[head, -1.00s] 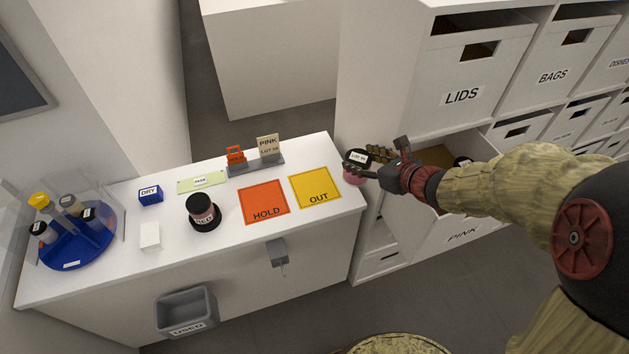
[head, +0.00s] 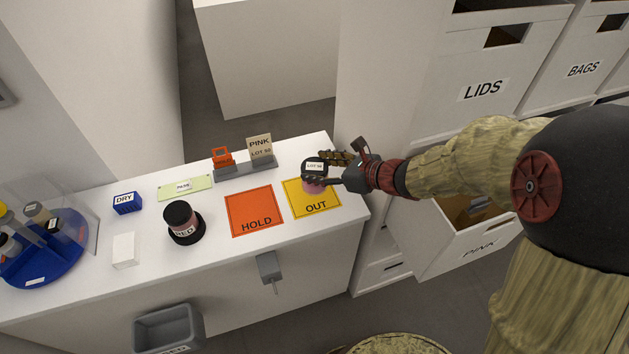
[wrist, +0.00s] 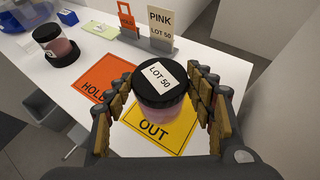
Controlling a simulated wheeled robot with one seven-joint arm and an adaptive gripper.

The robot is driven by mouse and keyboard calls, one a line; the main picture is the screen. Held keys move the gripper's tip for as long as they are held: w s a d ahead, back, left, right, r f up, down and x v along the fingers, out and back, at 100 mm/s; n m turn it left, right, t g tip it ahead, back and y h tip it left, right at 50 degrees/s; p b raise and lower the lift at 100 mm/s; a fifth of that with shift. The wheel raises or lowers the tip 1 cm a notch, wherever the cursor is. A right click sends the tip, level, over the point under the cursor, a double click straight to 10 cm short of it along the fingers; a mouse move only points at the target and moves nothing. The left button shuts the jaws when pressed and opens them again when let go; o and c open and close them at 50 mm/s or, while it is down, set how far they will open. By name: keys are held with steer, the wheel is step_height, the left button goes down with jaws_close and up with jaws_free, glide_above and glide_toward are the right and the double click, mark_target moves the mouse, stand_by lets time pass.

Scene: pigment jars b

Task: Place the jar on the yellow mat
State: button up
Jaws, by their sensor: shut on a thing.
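The jar (head: 314,177) has a black lid with a white "LOT 50" label and a pink body. It also shows in the wrist view (wrist: 157,92). My gripper (head: 325,170) is shut on the jar, with a finger on each side of it in the wrist view. The jar is over the yellow mat (head: 328,204), which reads "OUT" and lies at the right end of the white counter. The jar hides part of the mat. Whether its base is touching the mat cannot be told.
An orange "HOLD" mat (head: 254,211) lies left of the yellow mat. Behind stands a "PINK LOT 50" sign (head: 260,149). A second black-lidded jar (head: 181,217) sits on a black base further left. An open "PINK" drawer (head: 480,247) is at the right.

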steer(key=shift+w+a+f+b, duration=0.25)
steer(key=shift+w+f, duration=0.2)
steer(key=shift+f, duration=0.2)
steer(key=shift+w+a+f+b, duration=0.15)
steer(key=shift+w+a+f, duration=0.1)
steer(key=shift+w+f, duration=0.25)
steer(key=shift+w+a+f+b, duration=0.1)
steer(key=shift+f+b, duration=0.85)
steer(key=shift+f, duration=0.8)
steer(key=shift+f, duration=0.25)
steer(key=o, duration=1.3)
steer(key=shift+r, duration=0.1)
